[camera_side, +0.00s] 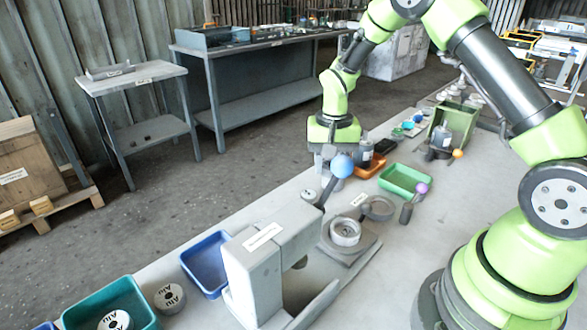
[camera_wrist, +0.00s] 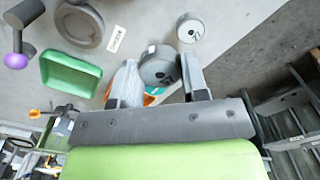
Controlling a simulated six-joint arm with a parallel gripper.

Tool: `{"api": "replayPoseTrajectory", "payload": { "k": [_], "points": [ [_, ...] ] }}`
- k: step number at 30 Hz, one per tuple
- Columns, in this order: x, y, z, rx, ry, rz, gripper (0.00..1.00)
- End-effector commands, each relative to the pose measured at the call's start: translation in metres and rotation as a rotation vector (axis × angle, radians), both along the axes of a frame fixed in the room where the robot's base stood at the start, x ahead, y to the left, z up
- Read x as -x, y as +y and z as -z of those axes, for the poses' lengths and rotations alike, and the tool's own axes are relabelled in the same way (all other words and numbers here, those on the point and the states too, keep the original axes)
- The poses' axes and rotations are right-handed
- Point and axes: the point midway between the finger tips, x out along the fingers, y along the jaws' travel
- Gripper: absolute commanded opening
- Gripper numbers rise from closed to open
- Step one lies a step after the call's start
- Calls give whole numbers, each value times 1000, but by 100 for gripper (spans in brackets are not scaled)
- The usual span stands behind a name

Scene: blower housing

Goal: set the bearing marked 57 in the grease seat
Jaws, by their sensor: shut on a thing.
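My gripper (camera_wrist: 160,78) is shut on a grey cylindrical bearing (camera_wrist: 158,66), with one finger on each side. Dark marking shows on its face, but I cannot read it surely. In the side view my gripper (camera_side: 330,168) hangs over the bench behind a blue ball knob, which partly hides the held bearing. A round grey seat (camera_side: 380,208) lies on the bench with a small label beside it; it also shows in the wrist view (camera_wrist: 80,22), up and left of my gripper. The label is too small to read, so I cannot tell whether this is the grease seat.
Another marked cylinder (camera_wrist: 190,28) stands near the bench edge. A grey press (camera_side: 255,275) with a blue-knobbed lever holds a ring (camera_side: 345,232) on its base. A green tray (camera_side: 405,180) and a purple-knobbed lever (camera_side: 407,213) flank the round seat. A blue tray (camera_side: 205,263) lies left.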

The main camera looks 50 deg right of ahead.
Motion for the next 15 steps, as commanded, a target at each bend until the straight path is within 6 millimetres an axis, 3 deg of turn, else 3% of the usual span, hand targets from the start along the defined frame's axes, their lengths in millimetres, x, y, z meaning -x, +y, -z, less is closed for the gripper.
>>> {"api": "replayPoseTrajectory", "payload": {
  "k": [1, 3, 7, 10, 15],
  "points": [
    [17, -18, 2, -1, 3, 60, 12],
    [38, -35, 4, -2, 2, 129, 12],
    [71, -55, 7, -1, -2, 232, 12],
    [87, -63, 8, -1, -3, 280, 12],
    [97, -67, 15, -1, -4, 308, 12]
  ]
}}
